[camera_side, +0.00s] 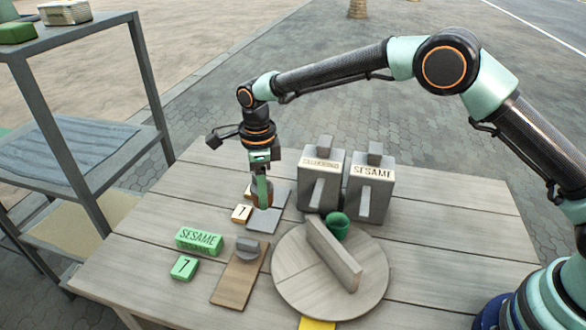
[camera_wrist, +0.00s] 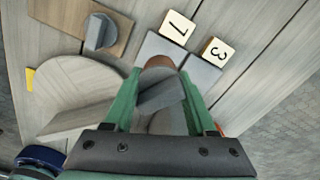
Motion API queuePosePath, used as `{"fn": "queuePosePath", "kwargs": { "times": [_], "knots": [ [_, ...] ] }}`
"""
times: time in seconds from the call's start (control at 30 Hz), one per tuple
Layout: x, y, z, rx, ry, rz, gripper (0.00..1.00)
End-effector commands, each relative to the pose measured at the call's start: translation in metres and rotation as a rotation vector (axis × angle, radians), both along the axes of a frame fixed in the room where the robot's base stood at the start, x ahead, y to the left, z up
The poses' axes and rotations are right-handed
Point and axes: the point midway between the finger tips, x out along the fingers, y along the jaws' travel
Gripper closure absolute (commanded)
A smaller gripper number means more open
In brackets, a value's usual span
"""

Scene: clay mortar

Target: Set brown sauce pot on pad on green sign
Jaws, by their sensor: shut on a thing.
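My gripper (camera_side: 262,200) points down over the back left of the table, shut on the brown sauce pot (camera_side: 256,189). Its green fingers hide much of the pot in the side view. In the wrist view the pot (camera_wrist: 159,62) shows brown between the fingers, with a grey part nearer the camera. Two grey pads (camera_side: 262,222) lie below and beside it, each by a cream number sign (camera_side: 241,213). I cannot tell whether the pot touches a pad. A green sign (camera_side: 184,268) marked 7 lies front left, beside a green SESAME block (camera_side: 199,240).
A brown board (camera_side: 232,287) carries a grey knobbed piece (camera_side: 247,246). Right of it is a round grey board (camera_side: 290,275) with an upright bar (camera_side: 333,255). A green cup (camera_side: 337,226) stands before two grey boxes (camera_side: 371,186). A shelf rack (camera_side: 150,80) stands left.

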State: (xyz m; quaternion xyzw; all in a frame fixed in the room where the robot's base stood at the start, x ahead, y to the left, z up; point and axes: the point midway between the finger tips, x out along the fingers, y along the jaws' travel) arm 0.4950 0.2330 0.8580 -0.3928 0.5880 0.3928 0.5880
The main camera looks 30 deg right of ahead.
Motion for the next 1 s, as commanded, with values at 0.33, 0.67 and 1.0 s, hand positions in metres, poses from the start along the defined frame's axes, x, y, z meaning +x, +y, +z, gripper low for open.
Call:
{"fn": "queuePosePath", "kwargs": {
  "times": [0.33, 0.67, 1.0],
  "knots": [
    [-0.001, 0.000, -0.032, -0.001, 0.003, 0.000, 1.00],
    [0.000, 0.000, -0.049, 0.001, 0.000, 0.000, 1.00],
    [0.000, 0.000, -0.052, 0.000, 0.000, 0.000, 0.13]
  ]
}}
